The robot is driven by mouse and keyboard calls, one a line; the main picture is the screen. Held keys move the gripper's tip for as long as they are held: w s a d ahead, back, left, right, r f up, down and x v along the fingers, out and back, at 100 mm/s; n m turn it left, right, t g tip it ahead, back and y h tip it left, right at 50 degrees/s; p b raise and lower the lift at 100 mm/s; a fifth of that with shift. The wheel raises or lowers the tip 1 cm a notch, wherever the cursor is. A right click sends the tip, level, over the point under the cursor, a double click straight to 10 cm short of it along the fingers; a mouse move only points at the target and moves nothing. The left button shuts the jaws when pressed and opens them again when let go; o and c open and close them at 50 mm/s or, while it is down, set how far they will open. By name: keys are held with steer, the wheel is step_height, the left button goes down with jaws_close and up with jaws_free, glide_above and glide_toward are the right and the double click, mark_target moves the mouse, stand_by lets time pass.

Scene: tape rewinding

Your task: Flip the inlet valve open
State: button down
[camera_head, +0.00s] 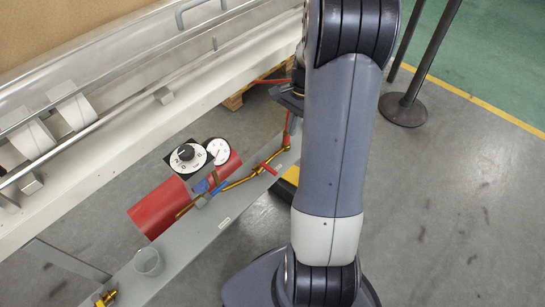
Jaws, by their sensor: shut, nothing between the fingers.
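A brass pipe (237,184) with valve fittings runs along the grey beam beside the red cylinder (184,193). A red valve handle (269,167) sits on the pipe, crossing its line. A blue handle (219,187) sits lower left, near the cylinder. No label shows which one is the inlet valve. My gripper (289,98) is a dark shape at the left edge of my arm, beyond and above the red handle and apart from it. My arm hides most of it, and its fingertips are hard to make out. It is shut, with nothing seen in it.
A black dial (187,157) and a white round gauge (218,151) sit above the cylinder. A clear cup (147,262) stands on the beam at lower left. A large machine frame with rails (60,115) fills the left. A dark post base (403,109) stands at right.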

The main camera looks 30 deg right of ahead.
mark_target(266, 167)
steer(key=shift+f, duration=0.1)
steer(key=b+x, duration=0.2)
steer(key=x, duration=0.8)
steer(key=shift+a+f, duration=0.1)
steer(key=shift+f, duration=0.05)
steer(key=a, duration=0.2)
steer(key=s+a, duration=0.1)
steer(key=shift+r+b, duration=0.25)
steer(key=shift+b, duration=0.05)
steer(key=shift+s+a, duration=0.15)
steer(key=shift+a, duration=0.2)
